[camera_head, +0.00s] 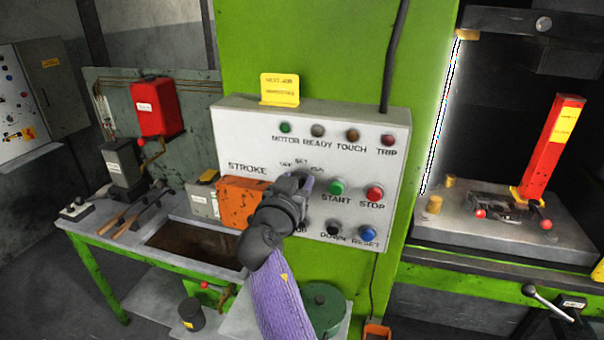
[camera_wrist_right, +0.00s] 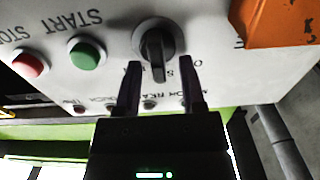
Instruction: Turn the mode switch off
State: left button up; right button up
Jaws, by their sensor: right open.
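The mode switch is a black rotary knob (camera_wrist_right: 157,42) on the pale control panel (camera_head: 235,135). In the wrist view its raised handle points down the picture, roughly between my fingers. In the head view my right gripper and wrist hide the knob, and only part of its OFF and SET lettering shows above them. My right gripper (camera_wrist_right: 160,66) is open, with one dark finger on either side of the knob handle's lower end. I cannot tell whether either finger touches it. It also shows in the head view (camera_head: 306,184). My left gripper is not in view.
Close by are the green START button (camera_head: 337,187), red STOP button (camera_head: 375,194), black DOWN button (camera_head: 333,228) and blue RESET button (camera_head: 368,233). An orange box (camera_head: 240,203) sticks out left of my gripper. A green workbench (camera_head: 97,270) stands left.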

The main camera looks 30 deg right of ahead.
jog(key=shift+s+a, duration=0.1)
jog(key=shift+c, duration=0.6)
grip_shut()
jog(key=shift+n, duration=0.7)
jog(key=shift+w+a+f+n, duration=0.1)
jog(key=shift+w+n, duration=0.05)
jog(key=shift+n, duration=1.1)
jog(key=shift+w+a+f+n, duration=0.1)
jog(key=shift+a+n, duration=0.05)
jog(key=shift+n, duration=1.05)
jog(key=shift+w+a+f+n, duration=0.1)
jog(key=shift+w+n, duration=0.05)
jog(key=shift+n, duration=1.1)
